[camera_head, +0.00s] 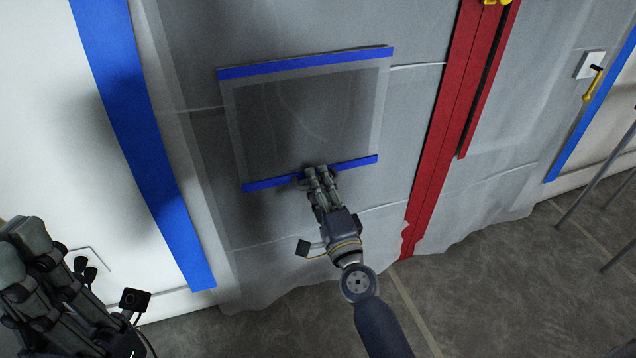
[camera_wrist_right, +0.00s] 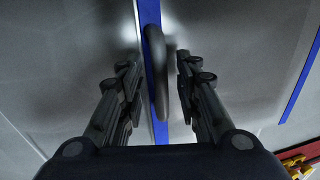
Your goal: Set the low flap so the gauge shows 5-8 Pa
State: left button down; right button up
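The low flap (camera_head: 310,115) is a dark translucent panel in the plastic sheet, with a blue strip along its top and another blue strip (camera_head: 360,168) along its bottom edge. My right gripper (camera_head: 318,174) is at the middle of the bottom strip. In the right wrist view my right gripper (camera_wrist_right: 157,75) is open, its fingers on either side of a dark curved handle (camera_wrist_right: 157,75) on the blue strip, with gaps between. My left gripper (camera_head: 35,255) is at the lower left, away from the flap; its opening is unclear. No gauge shows.
A red vertical strip (camera_head: 440,140) runs down the sheet right of the flap. A blue tape strip (camera_head: 145,140) is on the left. A yellow lever (camera_head: 592,85) is at the far right, above thin grey poles (camera_head: 600,180). The floor (camera_head: 500,290) in front is clear.

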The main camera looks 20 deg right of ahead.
grip_shut()
